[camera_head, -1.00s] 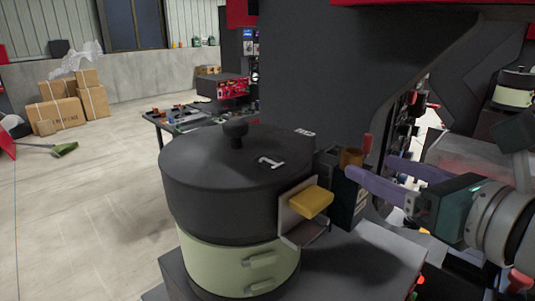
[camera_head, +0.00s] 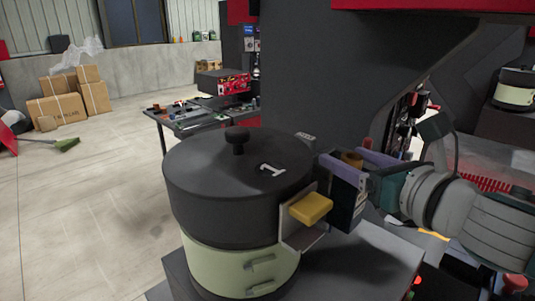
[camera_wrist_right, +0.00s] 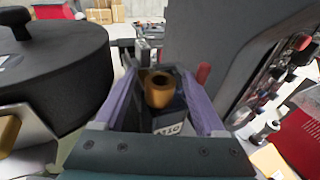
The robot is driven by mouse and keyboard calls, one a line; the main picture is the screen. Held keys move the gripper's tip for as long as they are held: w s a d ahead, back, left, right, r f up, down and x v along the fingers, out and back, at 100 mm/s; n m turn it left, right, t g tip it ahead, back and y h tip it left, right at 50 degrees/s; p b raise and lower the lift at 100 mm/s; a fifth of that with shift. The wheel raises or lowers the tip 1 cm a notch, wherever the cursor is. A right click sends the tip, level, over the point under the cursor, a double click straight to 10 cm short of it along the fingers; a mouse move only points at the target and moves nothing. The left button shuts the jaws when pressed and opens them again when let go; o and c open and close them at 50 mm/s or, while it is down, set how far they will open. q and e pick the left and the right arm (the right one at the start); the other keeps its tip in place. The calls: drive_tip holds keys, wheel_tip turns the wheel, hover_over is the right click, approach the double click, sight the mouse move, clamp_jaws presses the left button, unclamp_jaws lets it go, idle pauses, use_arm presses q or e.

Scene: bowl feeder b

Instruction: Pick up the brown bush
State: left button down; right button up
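The brown bush (camera_head: 351,158), a short hollow cylinder, stands upright on top of a dark box-shaped block (camera_head: 343,205) beside the feeder bowl. My right gripper (camera_head: 362,162) reaches in from the right with its purple fingers at the bush. In the right wrist view the bush (camera_wrist_right: 158,89) lies between the two fingers of the right gripper (camera_wrist_right: 159,80), with a visible gap on each side. The right gripper is open and holds nothing. My left gripper is not in view.
The large round feeder bowl (camera_head: 215,185), black above and pale green below, stands close left of the block. A yellow part (camera_head: 311,208) sits on its side bracket. A dark machine wall (camera_head: 310,75) rises behind. Cardboard boxes (camera_head: 55,108) lie far off on the floor.

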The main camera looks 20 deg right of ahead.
clamp_jaws()
idle(0.3)
idle(0.3)
